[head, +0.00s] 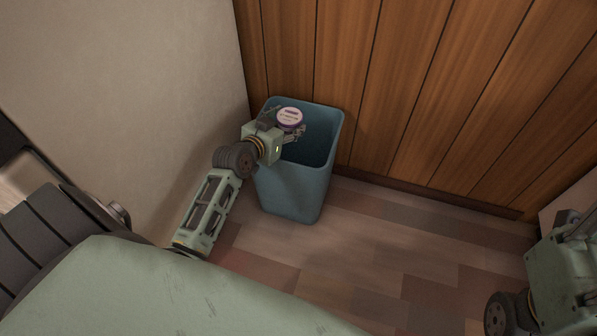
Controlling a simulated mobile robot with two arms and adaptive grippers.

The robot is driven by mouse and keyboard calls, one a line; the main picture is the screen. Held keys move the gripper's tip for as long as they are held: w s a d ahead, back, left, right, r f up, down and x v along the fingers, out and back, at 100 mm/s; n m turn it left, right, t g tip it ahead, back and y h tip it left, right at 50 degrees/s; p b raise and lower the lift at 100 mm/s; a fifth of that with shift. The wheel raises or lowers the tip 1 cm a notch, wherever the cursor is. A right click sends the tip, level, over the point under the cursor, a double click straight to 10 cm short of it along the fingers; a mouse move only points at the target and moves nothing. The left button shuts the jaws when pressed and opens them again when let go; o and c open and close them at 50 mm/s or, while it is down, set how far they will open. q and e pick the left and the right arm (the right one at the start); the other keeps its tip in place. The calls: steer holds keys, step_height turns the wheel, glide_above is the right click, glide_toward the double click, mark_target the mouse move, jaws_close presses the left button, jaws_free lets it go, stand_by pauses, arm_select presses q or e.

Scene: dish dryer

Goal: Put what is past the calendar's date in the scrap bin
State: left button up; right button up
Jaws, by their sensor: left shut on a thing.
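A blue-grey open bin (292,191) stands on the floor in the corner between the plain wall and the wood panelling. My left gripper (287,126) is over the bin's opening, shut on a small round tub (290,116) with a purple rim and a pale printed lid. The tub is at about rim height, towards the bin's left side; its print is too small to read. My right gripper (568,222) shows only in part at the right edge, and its fingers cannot be made out clearly. No calendar is in view.
Wood panelling (400,90) rises behind the bin and a beige wall (120,80) stands to its left. The tiled floor (390,250) right of the bin is clear. The visible inside of the bin is dark.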

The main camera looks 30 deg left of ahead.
arm_select(q)
steer(key=o, duration=1.4)
steer(key=shift+c, duration=0.2)
steer(key=v, duration=1.2)
steer(key=shift+d+r, duration=0.1)
